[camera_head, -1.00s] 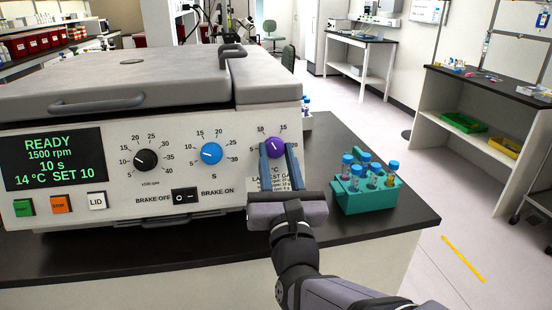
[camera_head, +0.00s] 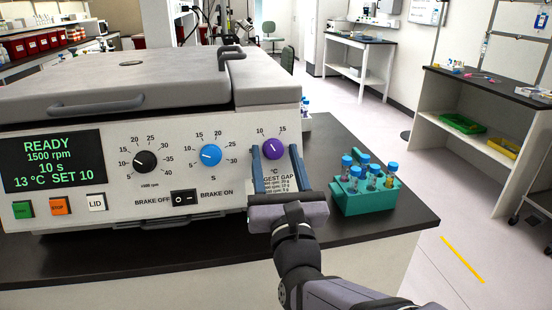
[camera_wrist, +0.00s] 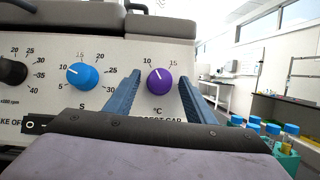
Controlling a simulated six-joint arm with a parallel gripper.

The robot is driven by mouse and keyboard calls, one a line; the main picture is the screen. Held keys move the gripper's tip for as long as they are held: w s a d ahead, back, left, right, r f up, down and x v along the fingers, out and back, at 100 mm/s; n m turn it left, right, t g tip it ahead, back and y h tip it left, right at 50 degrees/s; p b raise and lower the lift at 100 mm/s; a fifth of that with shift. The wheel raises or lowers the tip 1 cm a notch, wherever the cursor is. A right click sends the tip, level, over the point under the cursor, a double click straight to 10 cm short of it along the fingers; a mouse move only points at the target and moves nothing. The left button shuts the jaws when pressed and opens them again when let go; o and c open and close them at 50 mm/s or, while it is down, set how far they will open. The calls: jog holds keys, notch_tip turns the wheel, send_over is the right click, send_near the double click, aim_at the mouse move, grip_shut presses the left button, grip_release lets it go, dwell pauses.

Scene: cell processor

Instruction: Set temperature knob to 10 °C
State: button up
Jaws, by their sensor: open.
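The purple temperature knob (camera_head: 274,150) is on the right of the cell processor's front panel, with "°C" below it. It also shows in the wrist view (camera_wrist: 159,81), its white pointer tilted up and left toward the 10 mark. The display (camera_head: 51,161) reads READY, 1500 rpm, 10 s, 13 °C SET 10. My gripper (camera_head: 275,150) is open, its blue fingers spread on either side below the knob. In the wrist view the fingers (camera_wrist: 156,88) stand left and right of the knob, with visible gaps, not touching it.
A blue knob (camera_head: 211,155) and a black knob (camera_head: 146,161) sit to the left. A brake switch (camera_head: 185,197) is below them. A teal rack (camera_head: 367,200) with several blue-capped tubes stands close to the right of my gripper.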

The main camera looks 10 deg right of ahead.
jog(key=shift+r, duration=0.15)
notch_tip(320, 180, up, 10)
jog(key=p, duration=1)
